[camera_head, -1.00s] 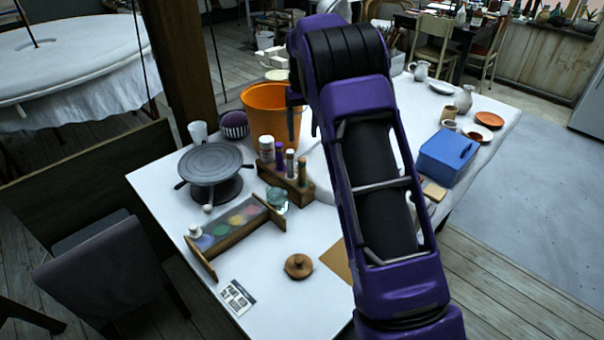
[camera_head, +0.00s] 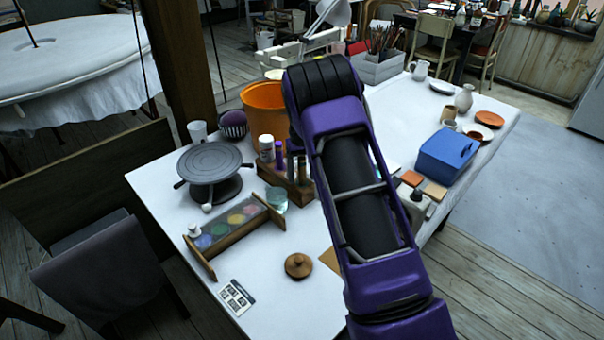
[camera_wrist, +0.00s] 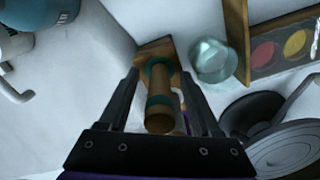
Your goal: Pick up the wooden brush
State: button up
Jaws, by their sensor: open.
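A round wooden piece with teal bands (camera_wrist: 160,85), which looks like the wooden brush handle, stands upright in the wooden rack (camera_wrist: 146,50) in the wrist view. My gripper (camera_wrist: 160,73) is open, with one finger on each side of this piece and gaps between. It looks down the handle; contact is not visible. In the head view, the piece (camera_head: 301,168) shows at the right end of the rack (camera_head: 272,178), beside my arm. My gripper is hidden behind the arm there.
Bottles share the rack, with a glass jar (camera_head: 276,197) in front. A paint palette box (camera_head: 240,222), banding wheel (camera_head: 209,165) and orange bucket (camera_head: 264,105) stand close by.

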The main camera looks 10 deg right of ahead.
jog(key=shift+f, duration=0.25)
grip_shut()
jog(key=shift+r, duration=0.1)
notch_tip(320, 180, up, 10)
jog(key=shift+f, duration=0.1)
dwell(0.5)
